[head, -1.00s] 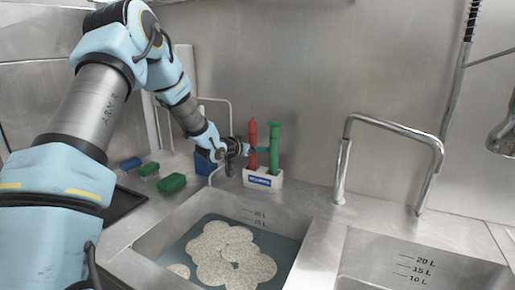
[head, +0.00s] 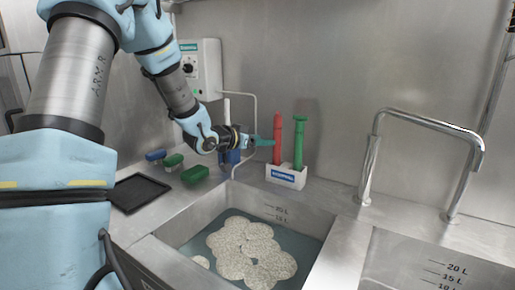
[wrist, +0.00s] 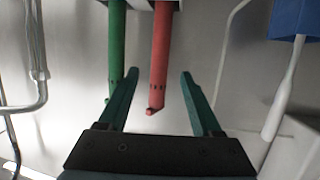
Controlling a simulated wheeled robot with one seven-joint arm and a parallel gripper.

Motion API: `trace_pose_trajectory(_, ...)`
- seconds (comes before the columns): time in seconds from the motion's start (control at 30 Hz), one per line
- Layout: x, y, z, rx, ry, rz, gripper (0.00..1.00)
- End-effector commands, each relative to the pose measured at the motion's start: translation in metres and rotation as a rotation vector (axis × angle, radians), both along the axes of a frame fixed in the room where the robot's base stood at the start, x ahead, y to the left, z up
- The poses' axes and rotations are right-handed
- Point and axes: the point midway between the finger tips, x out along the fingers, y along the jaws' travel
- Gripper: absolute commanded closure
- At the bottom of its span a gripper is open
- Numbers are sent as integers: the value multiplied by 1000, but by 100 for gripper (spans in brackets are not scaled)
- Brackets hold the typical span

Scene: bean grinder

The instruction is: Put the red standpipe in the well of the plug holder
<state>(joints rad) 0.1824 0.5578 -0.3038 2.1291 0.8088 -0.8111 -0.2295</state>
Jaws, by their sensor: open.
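The red standpipe (head: 278,140) stands upright in the white plug holder (head: 286,176), at its left end; the holder's front wall hides its foot. The green standpipe (head: 299,142) stands upright beside it to the right. My gripper (head: 272,142) is open, just left of the red standpipe at about mid-height. In the wrist view the picture is turned over, and the red standpipe (wrist: 160,55) rises between the directions of my two open fingers (wrist: 157,82), without visible finger contact. The green standpipe (wrist: 117,40) lines up near the left finger.
A sink (head: 185,240) with pale round pieces lies in front of the holder. A bent metal tap (head: 425,122) stands to the right. Green and blue brushes (head: 194,174) and a black tray (head: 138,193) lie left. A blue holder with a white handle is behind my gripper.

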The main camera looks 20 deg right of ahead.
Motion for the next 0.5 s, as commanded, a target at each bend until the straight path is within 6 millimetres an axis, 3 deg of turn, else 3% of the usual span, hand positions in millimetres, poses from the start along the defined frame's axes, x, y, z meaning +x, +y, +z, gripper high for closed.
trace_pose_trajectory(0.17, -1, 3, 1, 1, 0, 3, 34)
trace_pose_trajectory(0.27, 3, 17, -2, 42, 12, 45, 34)
trace_pose_trajectory(0.37, 11, 61, -14, 158, 61, 171, 34)
trace_pose_trajectory(0.47, 6, 136, -30, 326, 173, 365, 34)
trace_pose_trajectory(0.5, -3, 170, -36, 393, 235, 448, 34)
